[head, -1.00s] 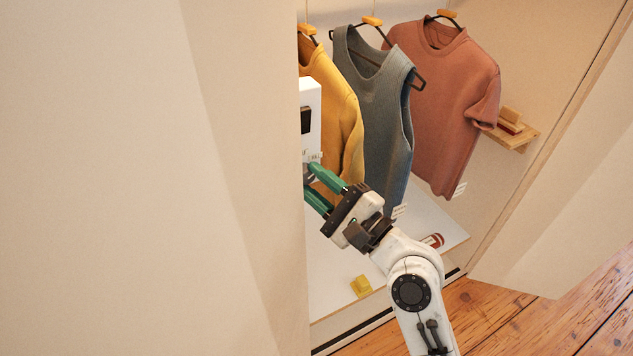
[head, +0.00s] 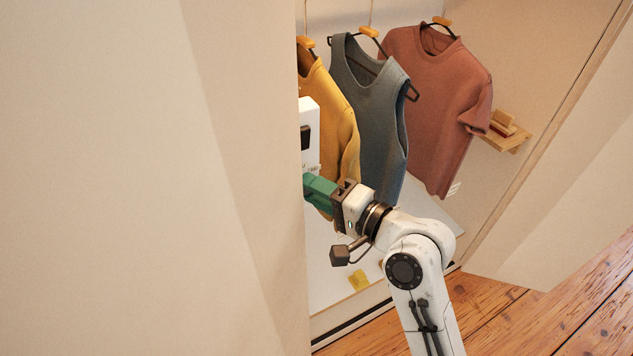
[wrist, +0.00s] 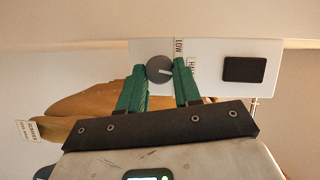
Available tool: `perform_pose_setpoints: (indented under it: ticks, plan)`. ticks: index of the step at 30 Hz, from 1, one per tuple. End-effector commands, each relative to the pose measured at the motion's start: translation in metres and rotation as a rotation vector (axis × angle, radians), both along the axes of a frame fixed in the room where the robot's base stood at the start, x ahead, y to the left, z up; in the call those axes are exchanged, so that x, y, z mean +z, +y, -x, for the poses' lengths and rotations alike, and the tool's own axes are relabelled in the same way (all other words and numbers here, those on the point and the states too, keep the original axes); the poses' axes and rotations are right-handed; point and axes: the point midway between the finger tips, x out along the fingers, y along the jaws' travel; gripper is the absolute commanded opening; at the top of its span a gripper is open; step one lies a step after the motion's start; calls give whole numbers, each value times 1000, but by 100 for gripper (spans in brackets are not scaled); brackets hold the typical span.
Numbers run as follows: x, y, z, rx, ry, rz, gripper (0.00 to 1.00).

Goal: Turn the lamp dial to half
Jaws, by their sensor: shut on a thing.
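The lamp dial (wrist: 158,68) is a round grey knob on a white panel (wrist: 208,52). In the wrist view it sits between my two green fingertips, and my gripper (wrist: 160,72) is shut on it. Its pale pointer line points to the right. A LOW label (wrist: 179,47) stands by the right fingertip, and another label beside it is partly hidden by that finger. In the head view my gripper (head: 308,187) reaches the lower part of the white panel (head: 311,112); the dial is hidden there.
A dark rectangle (wrist: 244,69) is on the panel right of the dial. A yellow garment (head: 338,110), a grey-blue top (head: 375,110) and a rust shirt (head: 440,110) hang close by. A pale cabinet side (head: 250,150) stands left of my gripper. A yellow block (head: 358,280) lies below.

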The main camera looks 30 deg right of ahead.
Motion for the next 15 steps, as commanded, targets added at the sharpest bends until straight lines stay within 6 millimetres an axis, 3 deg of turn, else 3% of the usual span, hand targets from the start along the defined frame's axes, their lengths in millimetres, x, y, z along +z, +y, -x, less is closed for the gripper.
perform_pose_setpoints:
  ticks: [15]
  plan:
    - [1,2,0,3,4,195,3]
